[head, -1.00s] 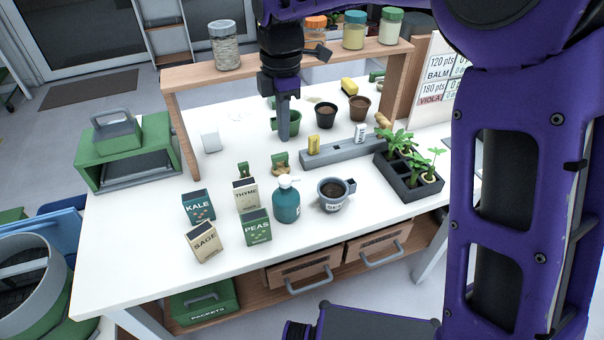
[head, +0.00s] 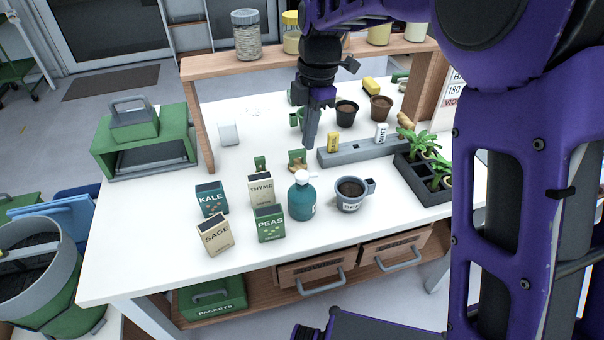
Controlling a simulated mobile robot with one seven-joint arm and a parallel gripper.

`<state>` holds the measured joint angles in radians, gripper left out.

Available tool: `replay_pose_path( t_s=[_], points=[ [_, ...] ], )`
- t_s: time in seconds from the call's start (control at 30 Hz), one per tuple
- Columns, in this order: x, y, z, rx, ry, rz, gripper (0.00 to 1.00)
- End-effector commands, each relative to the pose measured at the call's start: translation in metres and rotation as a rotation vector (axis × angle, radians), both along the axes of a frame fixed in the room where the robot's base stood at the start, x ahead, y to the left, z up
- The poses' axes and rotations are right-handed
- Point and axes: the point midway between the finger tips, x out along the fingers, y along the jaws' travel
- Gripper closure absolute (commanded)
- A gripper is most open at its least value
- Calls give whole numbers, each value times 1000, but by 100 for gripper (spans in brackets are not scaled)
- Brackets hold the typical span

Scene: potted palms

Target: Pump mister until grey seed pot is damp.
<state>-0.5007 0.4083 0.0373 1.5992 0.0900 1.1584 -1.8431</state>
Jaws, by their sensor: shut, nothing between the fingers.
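The mister is a teal bottle with a white pump top (head: 302,198), standing upright near the front middle of the white table. The grey seed pot (head: 350,205) stands just right of it, with dark soil inside, a side handle and a partly readable label. I cannot tell from this view whether the soil is damp. My gripper (head: 309,146) points down, shut and empty, above and behind the mister, apart from it. Its fingers hide part of a green pot behind.
Seed packets (head: 214,234) stand left of the mister. A grey block rail (head: 345,156) and a black seedling tray (head: 430,194) lie behind and right. A wooden shelf with jars (head: 246,36) spans the back. The front table strip is clear.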

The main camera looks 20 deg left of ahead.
Motion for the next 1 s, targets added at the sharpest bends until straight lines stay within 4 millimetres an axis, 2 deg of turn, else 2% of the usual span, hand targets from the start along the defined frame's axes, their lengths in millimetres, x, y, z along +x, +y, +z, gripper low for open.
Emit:
replay_pose_path(
  t_s=[0.3, 0.5, 1.0],
  points=[
    [-3, 3, -42, -1, 2, 0, 100],
    [-5, 4, -62, -1, 1, 0, 100],
    [-5, 5, -67, -1, 1, 0, 100]
  ],
)
